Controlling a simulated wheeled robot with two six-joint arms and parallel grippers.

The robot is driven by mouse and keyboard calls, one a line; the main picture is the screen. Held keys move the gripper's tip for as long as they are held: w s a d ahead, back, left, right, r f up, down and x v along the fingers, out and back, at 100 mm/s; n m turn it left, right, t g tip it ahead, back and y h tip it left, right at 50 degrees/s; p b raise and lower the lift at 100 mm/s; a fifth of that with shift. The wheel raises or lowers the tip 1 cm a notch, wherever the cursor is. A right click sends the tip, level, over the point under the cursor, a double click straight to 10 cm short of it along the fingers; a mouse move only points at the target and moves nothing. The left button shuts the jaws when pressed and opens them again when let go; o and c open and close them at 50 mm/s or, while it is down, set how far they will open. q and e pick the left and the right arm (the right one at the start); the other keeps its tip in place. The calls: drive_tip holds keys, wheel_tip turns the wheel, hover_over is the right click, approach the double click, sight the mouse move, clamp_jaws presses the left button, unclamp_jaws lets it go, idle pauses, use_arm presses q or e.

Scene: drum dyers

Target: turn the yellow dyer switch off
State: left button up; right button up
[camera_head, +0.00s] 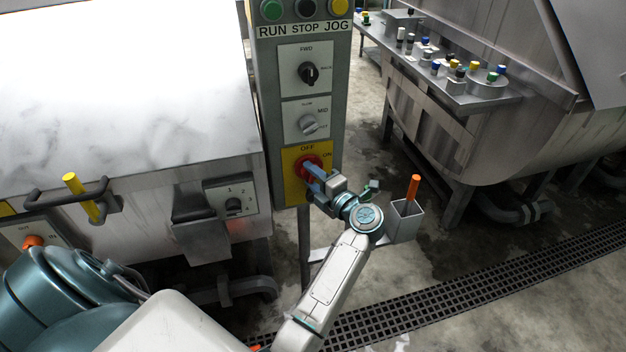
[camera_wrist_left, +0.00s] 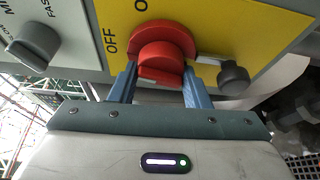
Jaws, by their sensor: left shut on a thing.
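The yellow switch plate (camera_head: 291,187) is the lowest panel on the grey control post, with OFF printed at its top and ON at its right. Its red rotary knob (camera_head: 308,165) also shows in the left wrist view (camera_wrist_left: 161,50) on the yellow plate (camera_wrist_left: 235,30). My left gripper (camera_head: 315,182) reaches it from the lower right. Its blue fingers (camera_wrist_left: 157,85) stand on either side of the knob's grip and are shut on it. The fingers partly hide the knob in the head view, and its exact angle is hard to tell. My right gripper is not in view.
Above the plate are two selector knobs (camera_head: 308,73) and the RUN, STOP, JOG buttons (camera_head: 306,9). A yellow-handled lever (camera_head: 85,198) is at left. A grey holder (camera_head: 406,222) with an orange stick stands right of my gripper. A steel vat (camera_head: 470,130) is beyond.

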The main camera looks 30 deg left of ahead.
use_arm(q)
drive_tip(key=shift+n+h, duration=0.5)
drive_tip(key=shift+n, duration=0.5)
drive_tip(key=shift+b, duration=0.3)
drive_tip(key=o, duration=1)
drive_tip(key=shift+c, duration=0.2)
